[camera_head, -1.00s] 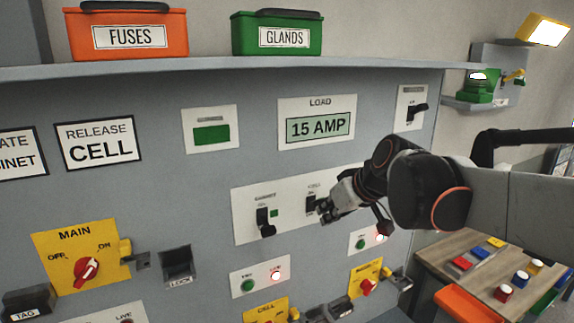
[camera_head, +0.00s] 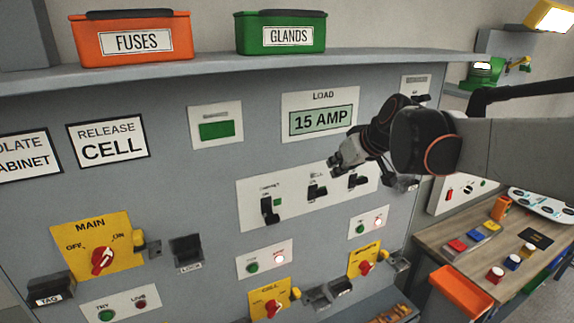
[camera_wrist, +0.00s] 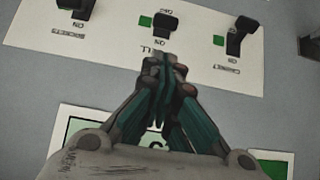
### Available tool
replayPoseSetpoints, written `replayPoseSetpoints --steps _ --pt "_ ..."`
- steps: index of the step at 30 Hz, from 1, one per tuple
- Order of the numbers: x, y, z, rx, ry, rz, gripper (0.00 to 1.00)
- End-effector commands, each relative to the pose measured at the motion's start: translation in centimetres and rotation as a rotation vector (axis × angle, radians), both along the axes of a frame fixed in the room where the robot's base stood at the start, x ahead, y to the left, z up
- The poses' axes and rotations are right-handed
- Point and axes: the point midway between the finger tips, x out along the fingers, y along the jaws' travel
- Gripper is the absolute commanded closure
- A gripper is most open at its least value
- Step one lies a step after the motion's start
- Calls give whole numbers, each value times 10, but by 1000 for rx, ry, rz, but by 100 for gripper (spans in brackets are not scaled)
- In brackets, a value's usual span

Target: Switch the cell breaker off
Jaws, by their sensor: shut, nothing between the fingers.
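The cell breaker (camera_head: 316,193) is the middle one of three black levers on a white plate (camera_head: 300,217). In the wrist view, which is upside down, the cell breaker (camera_wrist: 164,22) shows just beyond my fingertips, with a green square beside it. I cannot tell its lever position for sure. My gripper (camera_head: 335,163) is shut and empty, above and slightly right of the cell breaker in the head view. In the wrist view my gripper's fingertips (camera_wrist: 165,65) partly cover the CELL label and appear apart from the lever.
The cabinet breaker (camera_head: 268,211) is left of the cell breaker, another breaker (camera_head: 357,181) right. The 15 AMP display (camera_head: 320,121) is above. Yellow rotary switches, including MAIN (camera_head: 98,245), and lock blocks sit lower. A shelf (camera_head: 200,66) overhangs; a wooden bench (camera_head: 455,262) is at right.

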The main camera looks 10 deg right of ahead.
Motion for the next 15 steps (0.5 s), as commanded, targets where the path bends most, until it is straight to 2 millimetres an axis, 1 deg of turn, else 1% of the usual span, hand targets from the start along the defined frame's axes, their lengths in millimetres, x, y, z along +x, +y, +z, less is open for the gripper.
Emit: replayPoseSetpoints --steps 9,15 --pt "35 12 -34 0 0 1 100" --pt "53 18 -53 0 0 1 100"
